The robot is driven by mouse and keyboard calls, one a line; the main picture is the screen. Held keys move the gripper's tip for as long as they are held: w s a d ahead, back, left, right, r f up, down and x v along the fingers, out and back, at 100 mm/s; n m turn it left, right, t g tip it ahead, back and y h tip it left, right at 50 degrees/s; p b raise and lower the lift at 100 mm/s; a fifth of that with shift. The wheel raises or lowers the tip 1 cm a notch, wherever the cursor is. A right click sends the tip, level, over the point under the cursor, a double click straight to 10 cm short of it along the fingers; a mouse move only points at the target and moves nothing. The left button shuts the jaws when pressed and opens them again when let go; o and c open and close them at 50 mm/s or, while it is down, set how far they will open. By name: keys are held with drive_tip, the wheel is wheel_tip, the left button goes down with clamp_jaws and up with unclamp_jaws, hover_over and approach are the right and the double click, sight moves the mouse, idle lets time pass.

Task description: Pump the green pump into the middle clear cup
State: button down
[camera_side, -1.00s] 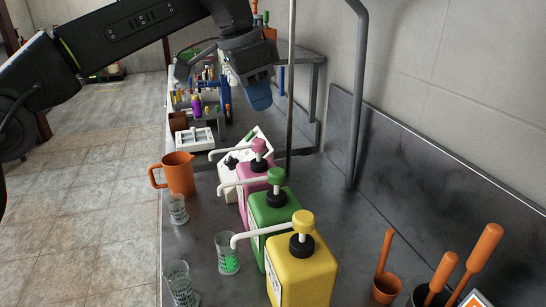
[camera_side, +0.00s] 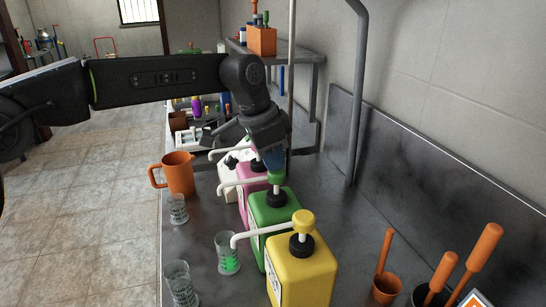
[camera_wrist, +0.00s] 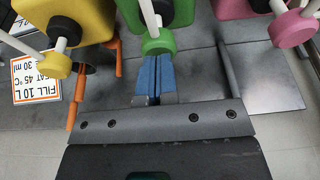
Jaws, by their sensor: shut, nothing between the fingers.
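The green pump bottle (camera_side: 274,215) stands between the yellow and pink bottles. Its green pump head (camera_side: 277,181) has a white spout (camera_side: 240,184) pointing left. My gripper (camera_side: 274,160) is directly above this head, with its blue fingers shut and empty. In the wrist view the gripper (camera_wrist: 153,62) has its fingertips at the edge of the green head (camera_wrist: 158,44); I cannot tell whether they touch. The middle clear cup (camera_side: 228,253) stands left of the bottles and shows green inside. Other clear cups stand farther back (camera_side: 178,209) and at the front (camera_side: 181,284).
The yellow pump bottle (camera_side: 302,270) is in front of the green one. The pink bottle (camera_side: 247,190) and a white bottle (camera_side: 228,178) are behind. An orange jug (camera_side: 179,175) stands at left. Orange-handled tools (camera_side: 470,262) are at right. A vertical pole (camera_side: 291,60) rises near my gripper.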

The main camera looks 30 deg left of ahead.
drive_tip(key=shift+f, duration=1.4)
drive_tip(key=v, duration=1.4)
drive_tip(key=shift+w+d+r, duration=0.25)
drive_tip(key=shift+w+d, duration=0.05)
drive_tip(key=shift+w, duration=0.05)
